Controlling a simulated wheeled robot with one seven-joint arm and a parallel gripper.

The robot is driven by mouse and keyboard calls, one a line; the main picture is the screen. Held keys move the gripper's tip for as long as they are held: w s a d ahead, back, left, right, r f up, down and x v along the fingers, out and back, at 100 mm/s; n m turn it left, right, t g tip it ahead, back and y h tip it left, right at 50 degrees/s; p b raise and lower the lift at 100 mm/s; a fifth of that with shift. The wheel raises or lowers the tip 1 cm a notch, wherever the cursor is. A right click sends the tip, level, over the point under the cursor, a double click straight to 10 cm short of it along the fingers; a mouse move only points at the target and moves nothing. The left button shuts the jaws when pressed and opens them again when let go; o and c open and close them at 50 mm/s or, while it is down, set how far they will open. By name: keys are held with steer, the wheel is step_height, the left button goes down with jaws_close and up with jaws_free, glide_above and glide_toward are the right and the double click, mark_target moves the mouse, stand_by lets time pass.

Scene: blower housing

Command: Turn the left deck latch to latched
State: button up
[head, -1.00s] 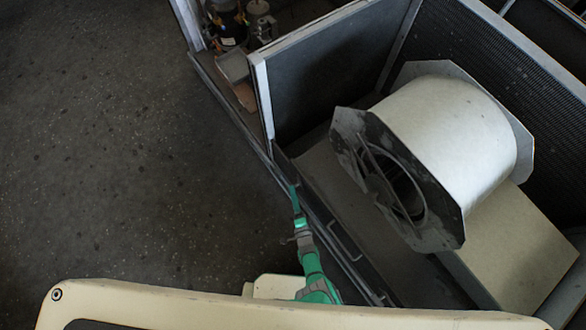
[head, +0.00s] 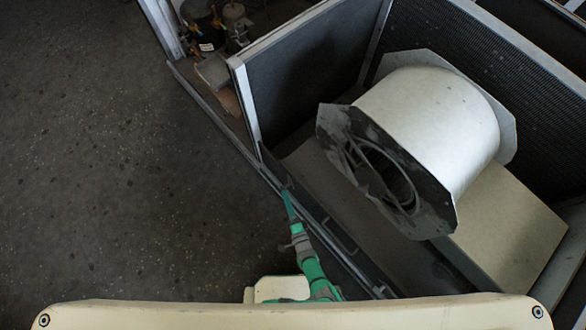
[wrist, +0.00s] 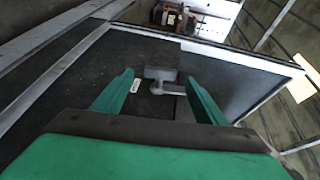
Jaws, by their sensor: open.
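In the wrist view a small grey latch (wrist: 160,74) with a short lever sits on a dark panel. The lever points to the right in that picture. My gripper (wrist: 160,96) is open, with one green finger on each side of the latch and space between finger and metal. How far the fingertips are above the panel I cannot tell. In the head view my gripper (head: 287,197) is at the front edge of the blower housing, near the foot of the divider's corner post. The latch is too small to make out there.
The blower (head: 430,115), a pale drum with dark end plates, stands right of my arm. A dark divider panel (head: 300,80) rises beyond my gripper. A bar handle (head: 338,236) is on the front rail. Open floor (head: 110,180) lies to the left.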

steer(key=v, duration=0.8)
steer(key=shift+s, duration=0.1)
